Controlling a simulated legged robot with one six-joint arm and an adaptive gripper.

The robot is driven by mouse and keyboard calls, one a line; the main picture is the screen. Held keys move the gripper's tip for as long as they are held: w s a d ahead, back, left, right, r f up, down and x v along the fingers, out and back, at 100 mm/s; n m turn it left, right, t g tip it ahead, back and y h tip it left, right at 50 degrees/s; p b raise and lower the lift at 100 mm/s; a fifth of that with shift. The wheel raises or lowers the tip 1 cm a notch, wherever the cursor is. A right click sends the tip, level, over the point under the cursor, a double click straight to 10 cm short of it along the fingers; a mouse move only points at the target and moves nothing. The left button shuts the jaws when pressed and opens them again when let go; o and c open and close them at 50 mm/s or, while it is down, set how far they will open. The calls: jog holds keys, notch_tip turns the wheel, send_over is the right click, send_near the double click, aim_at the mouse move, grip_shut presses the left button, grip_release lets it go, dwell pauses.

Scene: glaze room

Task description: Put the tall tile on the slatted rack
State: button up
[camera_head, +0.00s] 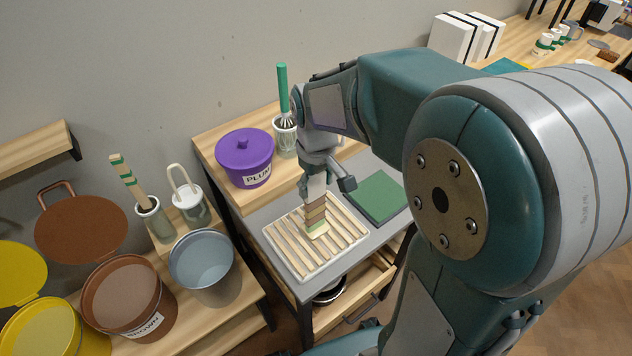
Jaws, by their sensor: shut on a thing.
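The tall tile (316,215) is a narrow upright piece with brown, tan and green bands. My gripper (316,190) points down and is shut on its upper part. The slatted rack (283,254), pale wooden slats in a light frame, lies on the grey top of the table. The tile's lower end is over the slats near the rack's middle. I cannot tell whether it touches them. My gripper and arm hide part of the rack's far edge.
A purple lidded PLUM pot (245,157) and a whisk holder (285,137) stand behind the rack. A green square board (376,197) lies to its right. A brown bucket (128,290) and a grey bucket (203,265) stand on the lower left bench.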

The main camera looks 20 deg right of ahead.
jog(key=o, duration=1.3)
jog(key=shift+c, duration=0.2)
notch_tip(320, 180, up, 12)
jog(key=shift+f, duration=0.1)
jog(key=shift+s+r, duration=0.15)
jog(key=shift+r, duration=0.05)
jog(key=s+f+m+t, duration=0.2)
jog(key=s+t, duration=0.3)
jog(key=s, duration=0.8)
jog(key=shift+s+m+t, duration=0.3)
jog(key=shift+s+m, duration=0.1)
jog(key=shift+m, duration=0.4)
jog(key=shift+a, duration=0.1)
